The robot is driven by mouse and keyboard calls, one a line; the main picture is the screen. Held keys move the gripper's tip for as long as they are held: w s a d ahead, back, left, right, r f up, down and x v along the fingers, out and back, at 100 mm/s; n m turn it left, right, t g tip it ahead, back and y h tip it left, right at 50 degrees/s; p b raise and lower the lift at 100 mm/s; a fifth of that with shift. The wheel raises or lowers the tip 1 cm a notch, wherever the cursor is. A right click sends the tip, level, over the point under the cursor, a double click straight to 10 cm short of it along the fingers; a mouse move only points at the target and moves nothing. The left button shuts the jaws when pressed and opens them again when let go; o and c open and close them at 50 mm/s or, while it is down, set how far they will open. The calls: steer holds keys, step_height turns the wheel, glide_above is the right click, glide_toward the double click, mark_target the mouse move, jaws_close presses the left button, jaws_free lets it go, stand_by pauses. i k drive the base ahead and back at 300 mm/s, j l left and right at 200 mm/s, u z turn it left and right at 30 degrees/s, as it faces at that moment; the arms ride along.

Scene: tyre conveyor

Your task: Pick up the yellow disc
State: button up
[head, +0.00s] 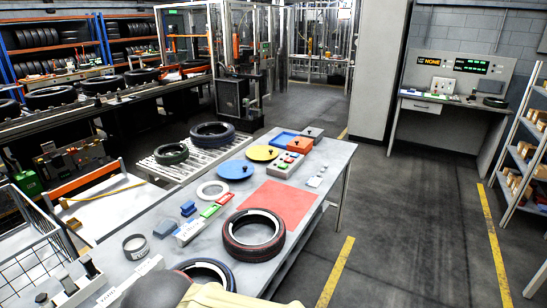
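The yellow disc (257,155) lies flat at the far part of the grey table (328,171), with a small dark knob near its middle. A blue disc (230,175) of similar shape lies just in front and to the left of it. The grey box with coloured buttons (285,168) stands right beside it on the right. My gripper cannot be made out in the head view; only dark and beige parts, probably of my arm, show at the bottom edge. Nothing covers the yellow disc.
A blue tray (280,137) and an orange block (299,146) sit behind and to the right. A red mat (290,203), a tyre with a red stripe (232,239) and a white ring (205,192) lie nearer. A roller conveyor (182,171) with tyres adjoins the left.

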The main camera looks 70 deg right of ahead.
mark_target(259, 153)
steer(key=z, duration=2.15)
steer(key=i+l+u, duration=0.2)
steer(key=i+l, duration=2.6)
steer(key=l, duration=0.15)
